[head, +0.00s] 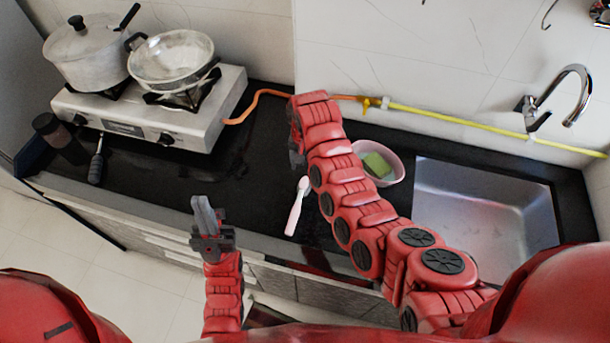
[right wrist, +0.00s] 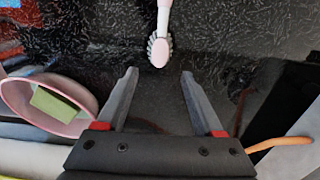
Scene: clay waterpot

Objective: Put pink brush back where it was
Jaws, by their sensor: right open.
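The pink brush (head: 297,206) lies on the black counter in the head view, left of my right arm, with its pink handle toward the front edge. In the right wrist view the brush (right wrist: 163,20) shows its round bristled head just beyond the fingertips, roughly midway between them. My right gripper (right wrist: 158,74) is open and empty; in the head view its fingers are largely hidden behind its own arm. My left gripper (head: 207,215) is in front of the counter's front edge, left of the brush, with nothing visible in it. Its fingers overlap from this angle.
A pink bowl (head: 398,166) with a green sponge (head: 377,164) stands right of my right arm, beside the sink (head: 485,205). A gas stove (head: 150,115) with a pot (head: 90,55) and pan (head: 172,60) is at left. An orange hose (head: 250,106) runs behind. The counter between stove and brush is clear.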

